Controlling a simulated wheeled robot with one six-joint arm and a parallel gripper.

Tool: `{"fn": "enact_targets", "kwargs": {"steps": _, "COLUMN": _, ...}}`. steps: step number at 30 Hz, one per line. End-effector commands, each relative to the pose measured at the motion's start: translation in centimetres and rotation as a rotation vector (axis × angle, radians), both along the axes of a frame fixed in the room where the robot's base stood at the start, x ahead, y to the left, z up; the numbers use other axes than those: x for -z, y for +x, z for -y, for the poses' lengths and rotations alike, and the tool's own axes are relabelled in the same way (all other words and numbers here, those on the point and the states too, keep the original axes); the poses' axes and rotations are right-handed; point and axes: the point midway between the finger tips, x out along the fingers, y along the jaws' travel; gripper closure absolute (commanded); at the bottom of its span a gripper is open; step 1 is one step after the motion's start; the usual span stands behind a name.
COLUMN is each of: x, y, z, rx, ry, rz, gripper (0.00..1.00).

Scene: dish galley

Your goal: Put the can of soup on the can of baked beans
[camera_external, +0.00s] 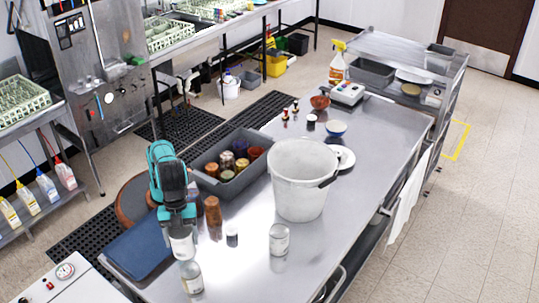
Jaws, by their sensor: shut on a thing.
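My gripper (180,226) points down over the near left part of the steel table and is shut on a pale can, taken as the can of soup (181,245). The held can is upright. Just below it in the picture, a silvery can with a pale label (191,278) stands on the table near the front edge. A similar can (279,240) stands farther right. Labels are too small to read, so I cannot tell which of these two is the baked beans. Whether the held can touches the one below is unclear.
A brown pepper mill (213,211) and a small dark-and-white jar (232,237) stand close right of my gripper. A large white bucket (300,185) and a grey bin (213,183) of cans stand behind. The table's right front is clear.

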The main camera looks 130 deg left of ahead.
Motion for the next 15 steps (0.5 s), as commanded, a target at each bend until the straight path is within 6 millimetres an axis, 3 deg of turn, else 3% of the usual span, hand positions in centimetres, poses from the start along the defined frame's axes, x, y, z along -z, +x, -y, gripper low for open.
{"fn": "enact_targets", "kwargs": {"steps": 15, "x": 5.4, "y": -0.1, "z": -0.1, "rx": -0.001, "ry": 0.001, "rz": -0.001, "gripper": 0.70}}
